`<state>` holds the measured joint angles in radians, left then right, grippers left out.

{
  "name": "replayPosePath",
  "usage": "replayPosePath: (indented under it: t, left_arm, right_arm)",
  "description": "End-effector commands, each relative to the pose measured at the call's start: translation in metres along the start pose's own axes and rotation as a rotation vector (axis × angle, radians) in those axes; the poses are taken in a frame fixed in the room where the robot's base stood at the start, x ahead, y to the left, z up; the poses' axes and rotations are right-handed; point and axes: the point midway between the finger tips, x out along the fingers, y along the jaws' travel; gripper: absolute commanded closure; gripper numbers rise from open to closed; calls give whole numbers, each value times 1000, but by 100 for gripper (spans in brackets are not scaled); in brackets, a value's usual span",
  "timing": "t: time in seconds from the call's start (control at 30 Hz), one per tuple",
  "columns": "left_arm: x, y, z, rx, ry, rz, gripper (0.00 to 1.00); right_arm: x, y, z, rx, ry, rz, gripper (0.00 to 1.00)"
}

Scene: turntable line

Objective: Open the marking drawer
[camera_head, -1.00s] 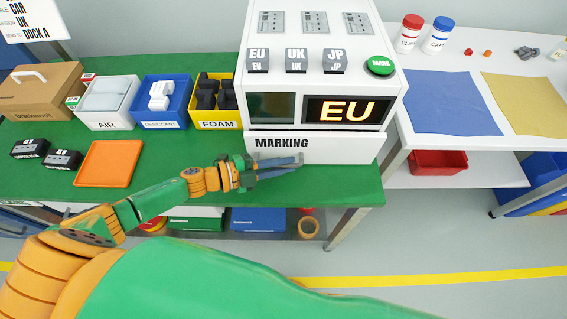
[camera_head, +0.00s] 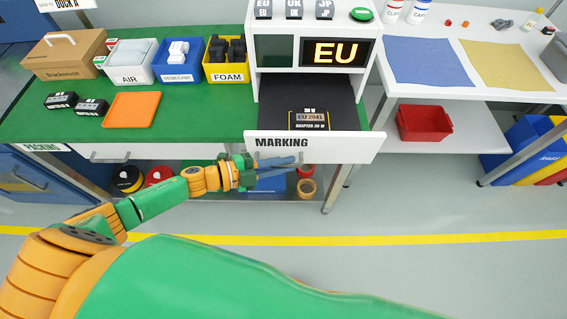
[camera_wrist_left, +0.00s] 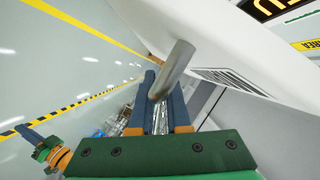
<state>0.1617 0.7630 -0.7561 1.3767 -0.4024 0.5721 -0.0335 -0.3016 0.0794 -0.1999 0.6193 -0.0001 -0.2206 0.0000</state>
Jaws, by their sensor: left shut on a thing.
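The marking drawer (camera_head: 350,147) is pulled out of the white marking machine (camera_head: 262,50). Its white front reads MARKING, and its dark inside holds a black adapter (camera_head: 312,120) labelled EU 2041. My left gripper (camera_head: 290,162) is at the drawer front, just below the lettering. In the left wrist view, the blue fingers of my left gripper (camera_wrist_left: 166,112) are shut on the metal drawer handle (camera_wrist_left: 176,66). The machine's display (camera_head: 336,52) shows EU.
The green bench holds AIR (camera_head: 131,76), DESICCANT (camera_head: 178,78) and FOAM (camera_head: 228,77) bins, a cardboard box (camera_head: 62,70), an orange tray (camera_head: 131,120) and two black adapters. A white table with blue and yellow mats (camera_head: 512,64) stands right. Open floor lies in front.

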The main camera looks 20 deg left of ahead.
Motion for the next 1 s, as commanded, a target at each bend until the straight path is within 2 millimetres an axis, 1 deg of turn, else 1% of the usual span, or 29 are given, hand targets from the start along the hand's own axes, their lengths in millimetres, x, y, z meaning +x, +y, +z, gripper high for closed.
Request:
replayPosePath:
  t: [0.37, 0.4, 0.47, 0.5, 0.8, 0.87, 1.0]
  left_arm:
    - [0, -1, 0, 0, -1, -2, 100]
    - [0, -1, 0, 0, -1, -2, 82]
    - [0, -1, 0, 0, -1, -2, 66]
    - [0, -1, 0, 0, 0, -2, 55]
    - [-2, -1, 0, 0, 0, -2, 55]
    - [-9, 0, 1, -2, -2, 0, 55]
    - [-40, 2, 2, -1, -3, 2, 55]
  right_arm:
    - [0, 0, -1, 0, 2, 0, 100]
    - [0, 0, -1, 0, 3, 0, 100]
    - [0, 0, -1, 0, 3, 0, 100]
    - [0, 0, -1, 0, 3, 0, 100]
    - [0, 0, -2, 0, 4, 0, 100]
    - [1, 0, -2, 0, 4, 0, 100]
    - [4, 0, -1, 0, 4, 1, 100]
